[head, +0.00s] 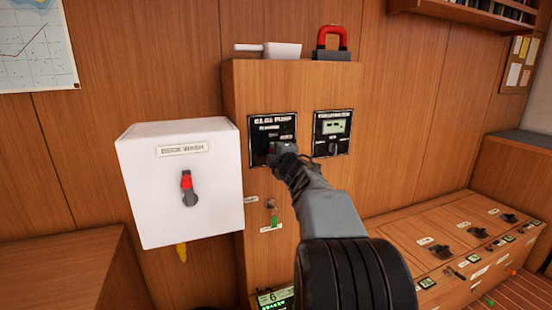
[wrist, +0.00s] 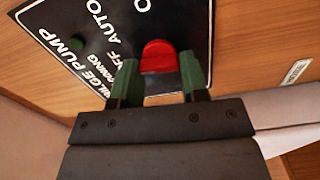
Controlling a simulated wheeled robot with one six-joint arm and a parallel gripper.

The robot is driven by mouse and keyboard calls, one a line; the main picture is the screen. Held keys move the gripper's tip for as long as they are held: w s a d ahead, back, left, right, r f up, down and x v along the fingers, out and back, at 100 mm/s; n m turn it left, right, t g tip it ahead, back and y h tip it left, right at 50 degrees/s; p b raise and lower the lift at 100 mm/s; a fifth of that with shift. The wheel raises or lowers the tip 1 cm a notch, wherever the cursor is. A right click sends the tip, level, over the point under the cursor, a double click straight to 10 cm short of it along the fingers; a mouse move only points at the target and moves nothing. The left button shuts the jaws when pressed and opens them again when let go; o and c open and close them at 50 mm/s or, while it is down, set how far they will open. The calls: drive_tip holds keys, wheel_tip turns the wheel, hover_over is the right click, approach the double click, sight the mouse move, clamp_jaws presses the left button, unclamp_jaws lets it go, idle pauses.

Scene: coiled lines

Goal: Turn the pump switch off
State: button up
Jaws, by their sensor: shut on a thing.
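The black bilge pump panel (head: 261,126) is on the upper front of a wooden cabinet. In the wrist view the panel (wrist: 185,22) appears turned, with the words BILGE PUMP, OFF and AUTO readable and a small dark green lamp (wrist: 76,43). Its red switch knob (wrist: 158,55) sits between the two green fingers of my gripper (wrist: 159,78). My gripper is shut on this knob. In the head view my gripper (head: 280,152) reaches the panel's lower right and hides most of the knob. The setting the knob points to is not clear.
A white DECK WASH box (head: 140,185) with a red-tipped lever (head: 187,188) juts out left of the cabinet. Another black panel (head: 332,133) is close on the right.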

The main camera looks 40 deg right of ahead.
drive_tip(key=shift+n, duration=0.7)
drive_tip(key=o, duration=0.9)
drive_tip(key=shift+p+v, duration=0.75)
drive_tip(key=shift+v, duration=6.15)
